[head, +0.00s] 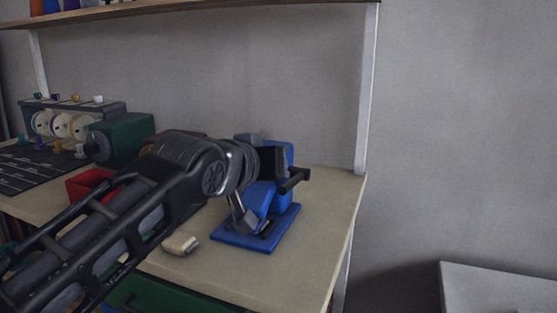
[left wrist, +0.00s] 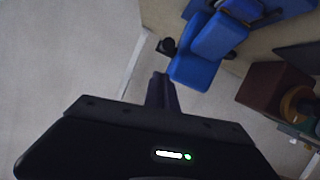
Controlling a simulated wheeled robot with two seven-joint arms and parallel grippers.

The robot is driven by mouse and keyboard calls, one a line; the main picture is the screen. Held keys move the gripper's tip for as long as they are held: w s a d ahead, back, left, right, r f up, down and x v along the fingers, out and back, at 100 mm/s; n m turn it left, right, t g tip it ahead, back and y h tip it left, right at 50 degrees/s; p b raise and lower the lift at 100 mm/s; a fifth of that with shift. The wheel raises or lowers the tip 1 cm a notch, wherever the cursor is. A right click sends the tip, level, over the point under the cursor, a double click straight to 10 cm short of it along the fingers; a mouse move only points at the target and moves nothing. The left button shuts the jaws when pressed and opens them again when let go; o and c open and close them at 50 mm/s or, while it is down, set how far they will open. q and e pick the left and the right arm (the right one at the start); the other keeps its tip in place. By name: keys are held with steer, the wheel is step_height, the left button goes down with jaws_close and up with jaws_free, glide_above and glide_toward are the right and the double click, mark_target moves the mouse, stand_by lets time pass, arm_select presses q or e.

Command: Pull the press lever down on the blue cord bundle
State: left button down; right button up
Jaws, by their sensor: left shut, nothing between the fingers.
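The blue press (head: 283,212) stands on the right part of the table, partly behind my left arm in the head view. Its blue body (left wrist: 197,62) shows at the top of the left wrist view, with a black knob (left wrist: 167,46) at its side. My left gripper (left wrist: 161,77) is shut and empty, its fingertips pointing towards the press just short of the knob in that picture; I cannot tell whether they touch. I cannot make out the lever's angle clearly. No blue cord bundle can be told apart from the blue press. My right gripper is not in view.
A green machine (head: 123,137), a red bin (head: 88,183) and a rack of spools (head: 62,124) stand to the left. A small cream block (head: 180,243) lies in front of the press. The table (head: 325,235) is clear right of the press. A shelf (head: 190,6) hangs above.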

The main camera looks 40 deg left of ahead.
arm_select(q)
steer(key=r+p+v, duration=0.1)
steer(key=v, duration=0.9)
steer(key=shift+r, duration=0.25)
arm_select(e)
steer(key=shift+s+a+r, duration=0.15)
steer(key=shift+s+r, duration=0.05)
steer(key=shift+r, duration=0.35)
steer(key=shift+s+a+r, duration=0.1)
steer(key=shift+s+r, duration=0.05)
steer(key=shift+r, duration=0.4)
arm_select(q)
steer(key=shift+w+a, duration=0.1)
steer(key=shift+a, duration=0.05)
